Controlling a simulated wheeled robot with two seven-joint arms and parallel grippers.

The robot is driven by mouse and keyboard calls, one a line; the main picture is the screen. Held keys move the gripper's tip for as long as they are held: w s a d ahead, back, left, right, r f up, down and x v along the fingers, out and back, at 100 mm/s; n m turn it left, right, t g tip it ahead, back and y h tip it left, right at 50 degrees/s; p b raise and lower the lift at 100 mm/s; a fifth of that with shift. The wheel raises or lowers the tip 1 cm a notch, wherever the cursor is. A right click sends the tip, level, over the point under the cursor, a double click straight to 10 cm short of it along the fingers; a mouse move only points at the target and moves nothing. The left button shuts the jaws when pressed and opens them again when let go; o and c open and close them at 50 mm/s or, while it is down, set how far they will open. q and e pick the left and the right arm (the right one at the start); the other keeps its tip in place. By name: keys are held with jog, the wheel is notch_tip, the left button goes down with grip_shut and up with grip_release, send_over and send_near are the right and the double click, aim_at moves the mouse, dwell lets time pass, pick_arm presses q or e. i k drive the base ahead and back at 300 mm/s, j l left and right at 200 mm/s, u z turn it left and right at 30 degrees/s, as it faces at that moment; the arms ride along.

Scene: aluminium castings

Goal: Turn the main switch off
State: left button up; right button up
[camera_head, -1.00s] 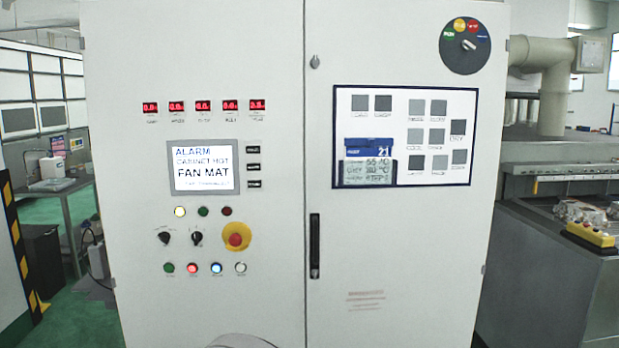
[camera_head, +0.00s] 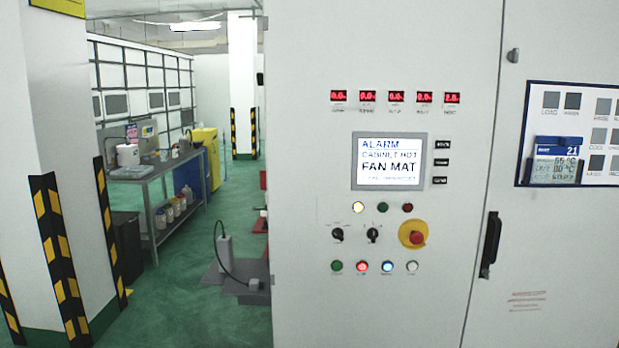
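A large pale grey control cabinet (camera_head: 310,270) fills the middle and right of the head view. The round dark main switch with coloured segments, seen at the cabinet's upper right a second ago, is out of view now. On the left door are two small black rotary knobs (camera_head: 373,235), a red emergency button on a yellow disc (camera_head: 413,234), and a screen (camera_head: 389,161) reading ALARM, CABINET HOT, FAN MAT. Neither of my grippers is in view.
A black door handle (camera_head: 490,244) sits on the right door. Left of the cabinet, a pillar with yellow-black guards (camera_head: 60,260) stands near a grey workbench (camera_head: 150,180). Green floor (camera_head: 185,305) is open between them. A grey box with a cable (camera_head: 225,250) stands beside the cabinet.

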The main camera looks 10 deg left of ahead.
aim_at(263, 184)
jog(key=j+z, duration=0.3)
jog(key=j, duration=2)
jog(key=i, duration=0.65)
